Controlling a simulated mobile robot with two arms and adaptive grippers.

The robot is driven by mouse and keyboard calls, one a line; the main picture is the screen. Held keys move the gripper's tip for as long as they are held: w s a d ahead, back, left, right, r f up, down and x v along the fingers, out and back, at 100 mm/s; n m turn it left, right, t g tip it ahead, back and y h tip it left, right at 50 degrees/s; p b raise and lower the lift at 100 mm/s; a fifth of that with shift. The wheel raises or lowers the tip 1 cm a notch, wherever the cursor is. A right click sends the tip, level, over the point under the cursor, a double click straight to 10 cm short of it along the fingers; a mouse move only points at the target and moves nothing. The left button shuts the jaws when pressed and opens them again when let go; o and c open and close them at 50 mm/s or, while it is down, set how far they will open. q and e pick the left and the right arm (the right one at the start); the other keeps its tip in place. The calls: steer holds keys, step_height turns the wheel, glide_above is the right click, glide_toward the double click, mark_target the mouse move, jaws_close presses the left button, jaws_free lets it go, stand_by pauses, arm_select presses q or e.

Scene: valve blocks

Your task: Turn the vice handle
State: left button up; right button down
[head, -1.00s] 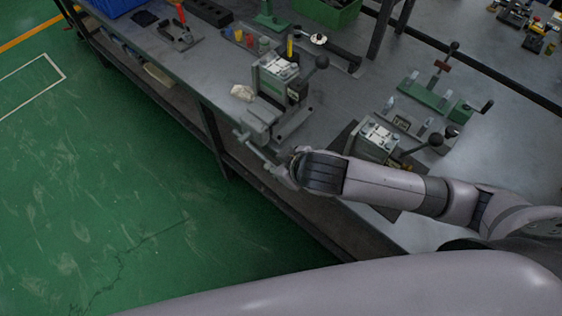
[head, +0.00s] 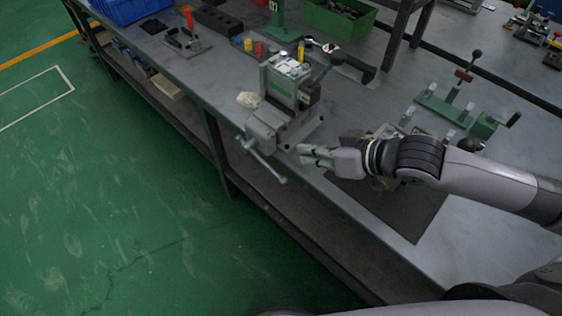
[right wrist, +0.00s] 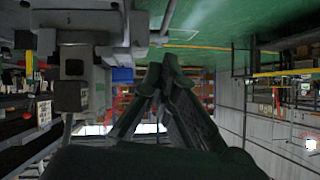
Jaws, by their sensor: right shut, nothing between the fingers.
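The grey vice (head: 268,127) is fixed at the front edge of the workbench, with its handle (head: 265,166), a thin bar, hanging slantwise in front of the edge. The bar's lower right end is free in the head view. My right gripper (head: 303,154) is to the right of the vice, apart from the handle, with its fingers shut and empty. In the right wrist view its closed fingertips (right wrist: 165,66) point ahead, and the grey vice (right wrist: 78,72) stands to their left. My left gripper is not in view.
A green-and-grey valve block (head: 288,82) with a black lever stands just behind the vice. A green fixture (head: 450,108) lies to the right on the workbench (head: 225,75). A blue bin (head: 130,10) and green bin (head: 338,20) are at the back. The floor before the bench is clear.

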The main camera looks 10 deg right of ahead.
steer(key=w+a+f, duration=0.4)
steer(key=a+f, duration=0.1)
steer(key=f, duration=0.3)
steer(key=shift+w+a+p, duration=0.3)
steer(key=shift+p, duration=0.05)
steer(key=shift+f, duration=0.15)
step_height(320, 180, down, 3)
steer(key=shift+s+r+t+y+b, duration=0.15)
steer(key=shift+t+y+b, duration=0.3)
steer(key=shift+b, duration=0.7)
